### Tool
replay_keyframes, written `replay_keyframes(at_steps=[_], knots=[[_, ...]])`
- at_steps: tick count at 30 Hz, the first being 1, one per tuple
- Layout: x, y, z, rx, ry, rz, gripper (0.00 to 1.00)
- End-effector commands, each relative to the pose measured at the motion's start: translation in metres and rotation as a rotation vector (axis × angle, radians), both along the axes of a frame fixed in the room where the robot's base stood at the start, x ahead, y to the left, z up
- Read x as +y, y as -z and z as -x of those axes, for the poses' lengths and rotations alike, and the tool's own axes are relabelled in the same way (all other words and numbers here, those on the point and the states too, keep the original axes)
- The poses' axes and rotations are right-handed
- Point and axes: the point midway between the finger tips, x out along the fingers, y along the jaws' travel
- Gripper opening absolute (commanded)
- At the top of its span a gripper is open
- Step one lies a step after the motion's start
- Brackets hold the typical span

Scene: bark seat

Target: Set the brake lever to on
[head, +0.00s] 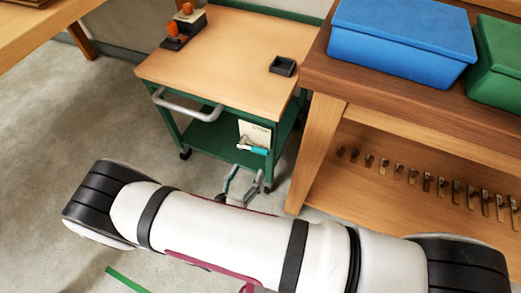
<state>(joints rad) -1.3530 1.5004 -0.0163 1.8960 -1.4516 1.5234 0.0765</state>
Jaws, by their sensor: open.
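The brake lever (258,150) is on the front right of a green cart, just below a pale label plate (255,133). It is a short bar with a grey left part and a teal right end, lying nearly level. The lettering on the plate is too small to read. My gripper (245,176) is open and empty, with its fingers pointing up the picture toward the lever. It appears slightly below the lever in the picture, with a gap between them. My arm hides the floor in front of the cart.
The cart has a wooden top (220,60), a grey push handle (185,106) and castors. Orange-topped items (181,28) and a small dark tray (283,66) stand on it. A wooden bench (400,85) with a blue box (402,42) and a green box (502,62) is close at right.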

Motion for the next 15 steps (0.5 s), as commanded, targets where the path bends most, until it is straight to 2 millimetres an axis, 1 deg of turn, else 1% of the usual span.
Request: replay_keyframes(at_steps=[1, 9, 15], knots=[[-0.005, 0.001, -0.011, -0.002, 0.006, 0.001, 0.58], [-0.023, 0.001, -0.060, -0.001, 0.005, -0.001, 0.58], [-0.032, 0.000, -0.085, -0.001, 0.005, -0.002, 0.58]])
